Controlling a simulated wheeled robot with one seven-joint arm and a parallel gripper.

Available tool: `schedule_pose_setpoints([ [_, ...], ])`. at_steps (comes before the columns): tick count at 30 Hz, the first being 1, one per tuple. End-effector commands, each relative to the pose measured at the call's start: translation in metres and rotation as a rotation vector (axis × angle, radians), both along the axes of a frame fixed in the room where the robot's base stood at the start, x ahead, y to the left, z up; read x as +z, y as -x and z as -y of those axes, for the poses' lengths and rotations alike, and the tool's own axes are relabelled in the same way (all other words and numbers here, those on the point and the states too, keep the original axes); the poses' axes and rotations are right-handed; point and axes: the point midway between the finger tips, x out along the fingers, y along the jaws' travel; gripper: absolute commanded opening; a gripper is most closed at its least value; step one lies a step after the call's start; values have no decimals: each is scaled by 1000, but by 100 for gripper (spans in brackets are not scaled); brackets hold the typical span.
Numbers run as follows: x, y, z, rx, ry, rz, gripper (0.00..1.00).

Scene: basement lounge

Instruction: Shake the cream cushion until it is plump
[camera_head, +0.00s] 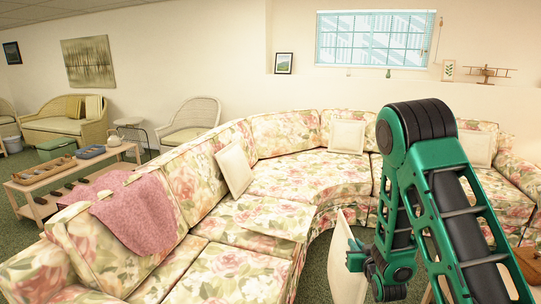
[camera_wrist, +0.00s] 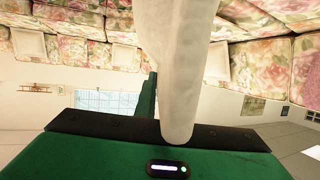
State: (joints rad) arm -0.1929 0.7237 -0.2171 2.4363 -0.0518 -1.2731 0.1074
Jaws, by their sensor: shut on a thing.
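A cream cushion (camera_head: 345,264) hangs edge-on in front of the floral sofa in the head view. My gripper (camera_head: 357,259) is shut on its right side and holds it clear of the seats. In the wrist view, which is upside down, the held cushion (camera_wrist: 180,75) fills the middle as a pale upright shape, and it hides the jaw tips. Three similar cream cushions rest on the sofa: one on the left section (camera_head: 234,168), one at the back (camera_head: 347,136) and one behind my arm (camera_head: 479,148).
The floral sectional sofa (camera_head: 230,262) curves around the held cushion. A pink throw (camera_head: 142,212) drapes over its left backrest. A low wooden table (camera_head: 45,188) with trays stands behind it at left. A wooden piece (camera_head: 528,262) is at the right edge. Green carpet shows between.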

Motion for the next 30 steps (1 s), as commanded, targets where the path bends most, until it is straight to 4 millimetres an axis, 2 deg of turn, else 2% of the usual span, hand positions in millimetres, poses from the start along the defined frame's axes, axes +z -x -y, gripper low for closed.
schedule_pose_setpoints([
  [1, 23, -2, 2, -4, -4, 15, 0],
  [4, 31, -1, 1, -1, -3, 6, 0],
  [9, -17, 0, 0, 2, 0, -2, 0],
  [11, -17, -1, 1, 1, 0, 4, 0],
  [15, 26, -2, 1, -4, -4, 14, 0],
  [17, 32, -1, 1, -2, -3, 10, 0],
  [19, 22, -1, 0, 0, -1, 1, 0],
  [21, -4, 0, 0, 1, 1, -5, 0],
  [23, -17, 0, 0, 2, 0, -2, 0],
  [30, -16, -1, 1, 0, -1, 5, 0],
])
